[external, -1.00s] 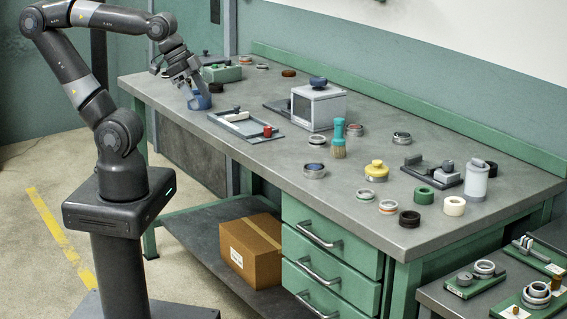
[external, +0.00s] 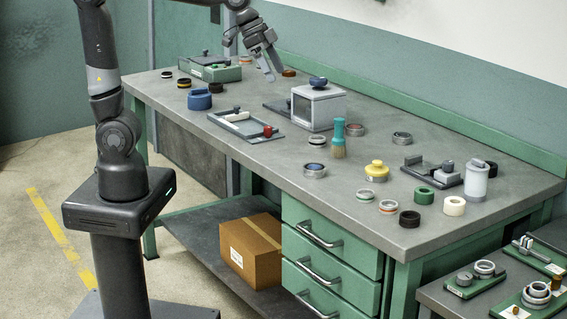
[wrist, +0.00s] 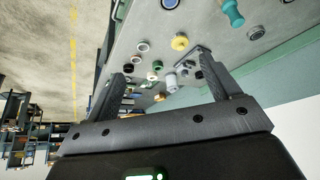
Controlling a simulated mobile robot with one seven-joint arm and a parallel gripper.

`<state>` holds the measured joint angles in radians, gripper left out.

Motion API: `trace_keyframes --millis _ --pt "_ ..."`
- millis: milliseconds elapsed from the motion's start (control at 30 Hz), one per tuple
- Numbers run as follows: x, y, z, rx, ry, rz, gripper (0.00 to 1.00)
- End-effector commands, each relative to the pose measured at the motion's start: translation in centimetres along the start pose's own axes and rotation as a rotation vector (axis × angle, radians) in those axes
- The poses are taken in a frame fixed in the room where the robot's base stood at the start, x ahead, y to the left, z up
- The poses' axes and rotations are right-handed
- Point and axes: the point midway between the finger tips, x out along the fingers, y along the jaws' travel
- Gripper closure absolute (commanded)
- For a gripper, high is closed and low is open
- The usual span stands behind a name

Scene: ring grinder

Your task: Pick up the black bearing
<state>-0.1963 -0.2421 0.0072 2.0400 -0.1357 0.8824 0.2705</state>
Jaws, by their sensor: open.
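Several dark rings lie on the workbench (external: 330,205), and I cannot tell for sure which is the black bearing. A plain black ring (external: 409,218) lies near the front right edge, next to a green ring (external: 424,195). Another dark round piece (external: 490,169) is partly hidden behind a white cylinder. My gripper (external: 275,72) is open and empty, raised over the back left part of the bench, clear of everything. In the wrist view, a dark ring (wrist: 128,68) shows far beyond the open fingers (wrist: 160,72).
A grey box with a blue knob (external: 318,106), a tray with a red knob (external: 246,126), a brush (external: 338,140) and a yellow-topped piece (external: 376,171) stand mid-bench. A blue cup (external: 199,99) and green box (external: 217,70) are at the left.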

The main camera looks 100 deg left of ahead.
Motion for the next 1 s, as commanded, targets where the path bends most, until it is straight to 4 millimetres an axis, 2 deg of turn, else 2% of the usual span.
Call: trace_keyframes --millis 33,200,367,500,733,900,1000 --pt "1.0 -1.3 -1.7 -0.005 -0.004 -0.001 0.18" --pt "4.0 -5.3 -6.6 -0.007 -0.002 0.002 0.18" --pt "7.5 -9.9 -10.5 -0.007 0.002 0.002 0.18" --pt "11.1 -14.3 -13.1 -0.008 0.007 0.002 0.18" --pt "17.6 -22.2 -15.7 -0.008 0.018 -0.002 0.18" --pt "22.5 -28.2 -16.1 -0.008 0.028 -0.007 0.18" --pt "24.8 -30.9 -16.0 -0.006 0.035 -0.01 0.18"
